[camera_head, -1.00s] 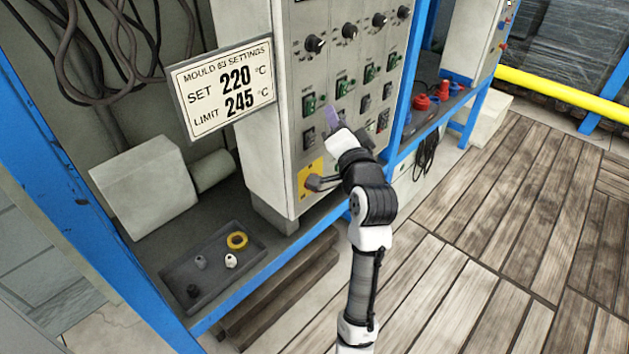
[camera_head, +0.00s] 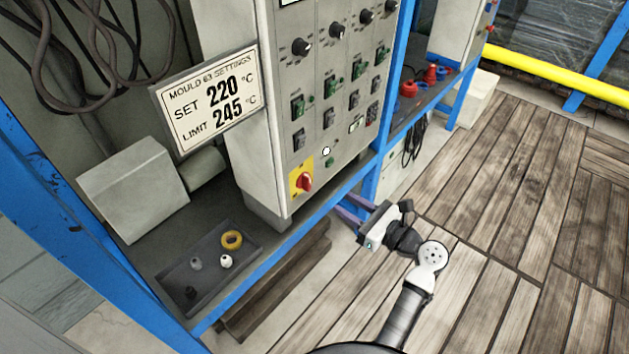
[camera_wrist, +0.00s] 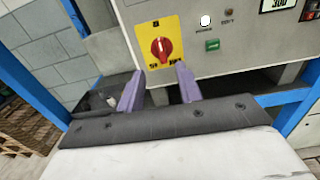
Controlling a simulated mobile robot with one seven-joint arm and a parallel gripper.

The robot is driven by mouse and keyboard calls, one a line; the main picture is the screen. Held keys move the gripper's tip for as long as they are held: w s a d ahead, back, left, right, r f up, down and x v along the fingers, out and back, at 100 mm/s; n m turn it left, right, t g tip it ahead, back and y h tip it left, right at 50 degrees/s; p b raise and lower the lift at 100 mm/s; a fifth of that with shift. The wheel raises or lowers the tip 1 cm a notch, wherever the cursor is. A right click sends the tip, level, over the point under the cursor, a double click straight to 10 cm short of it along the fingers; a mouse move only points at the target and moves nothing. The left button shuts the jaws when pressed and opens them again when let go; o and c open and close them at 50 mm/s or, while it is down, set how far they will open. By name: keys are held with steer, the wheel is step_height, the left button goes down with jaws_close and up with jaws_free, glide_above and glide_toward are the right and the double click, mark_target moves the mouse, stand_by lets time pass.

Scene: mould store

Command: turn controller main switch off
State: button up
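The controller (camera_head: 262,150) is a pale grey cabinet on the blue-framed shelf. Its main switch (camera_head: 305,181) is a red rotary knob on a yellow plate at the lower left of the front panel. In the wrist view the red knob (camera_wrist: 162,50) stands ahead of the fingertips, its grip close to upright; the lettering on the plate is too small to read surely. My gripper (camera_head: 350,208) is in front of and below the panel, apart from the switch. In the wrist view its two purple fingers (camera_wrist: 158,80) are spread with nothing between them.
A sign (camera_head: 208,102) reading SET 220, LIMIT 245 projects from the cabinet's left. A dark tray (camera_head: 178,283) with a yellow ring and small parts lies on the shelf. The blue frame's post (camera_head: 385,130) stands right of the cabinet. The plank floor is open.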

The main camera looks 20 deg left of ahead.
mark_target(310, 181)
steer(key=p+x, duration=0.1)
steer(key=x, duration=0.9)
steer(key=shift+w+a+p, duration=0.15)
steer(key=shift+a+p, duration=0.2)
steer(key=shift+p, duration=0.05)
jaws_close()
